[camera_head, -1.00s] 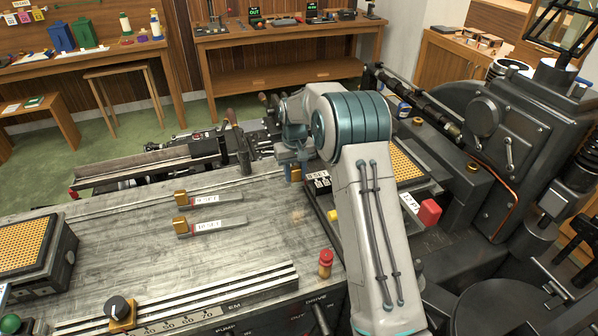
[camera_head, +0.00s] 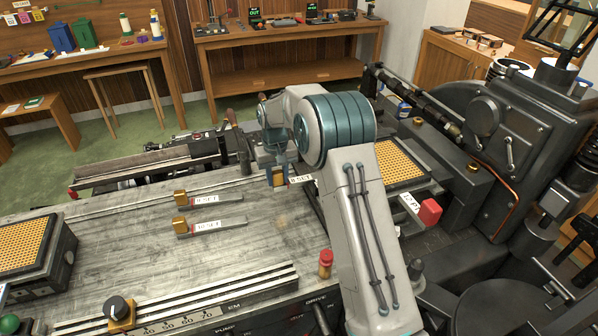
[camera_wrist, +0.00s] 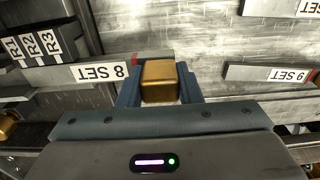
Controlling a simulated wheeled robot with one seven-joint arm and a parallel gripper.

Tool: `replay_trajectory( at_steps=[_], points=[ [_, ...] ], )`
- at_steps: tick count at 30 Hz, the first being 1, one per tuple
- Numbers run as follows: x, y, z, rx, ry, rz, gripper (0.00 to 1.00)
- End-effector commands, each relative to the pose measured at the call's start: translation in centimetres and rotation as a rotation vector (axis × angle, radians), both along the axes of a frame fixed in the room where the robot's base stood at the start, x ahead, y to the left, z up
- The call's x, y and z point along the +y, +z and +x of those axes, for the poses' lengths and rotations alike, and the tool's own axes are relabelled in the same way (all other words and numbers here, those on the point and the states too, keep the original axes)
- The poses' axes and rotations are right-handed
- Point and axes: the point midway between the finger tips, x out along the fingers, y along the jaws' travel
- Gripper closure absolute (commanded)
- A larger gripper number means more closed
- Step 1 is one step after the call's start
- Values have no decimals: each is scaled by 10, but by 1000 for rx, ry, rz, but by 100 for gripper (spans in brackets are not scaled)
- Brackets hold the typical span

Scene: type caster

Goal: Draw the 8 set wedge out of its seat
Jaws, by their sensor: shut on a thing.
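My gripper (camera_head: 277,178) is shut on the brass block at the end of the 8 set wedge (camera_head: 301,179). In the wrist view the brass block sits between the two blue fingers (camera_wrist: 160,90). The grey bar of the wedge, with its white 8 SET label (camera_wrist: 97,72), runs left from the block there, beside a dark block marked R1, R2 and R3 (camera_wrist: 30,45). In the head view my arm hides the wedge's right end, so I cannot tell how much of it sits in the seat.
Two more wedges with brass ends, the 9 set (camera_head: 207,199) and the 10 set (camera_head: 208,225), lie on the metal bed to the left.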

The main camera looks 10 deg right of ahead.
Motion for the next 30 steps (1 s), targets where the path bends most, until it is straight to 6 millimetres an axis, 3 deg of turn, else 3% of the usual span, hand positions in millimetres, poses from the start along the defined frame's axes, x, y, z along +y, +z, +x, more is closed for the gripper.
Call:
replay_trajectory(
  at_steps=[30],
  points=[
    [60,0,-12,0,1,1,100]
  ],
)
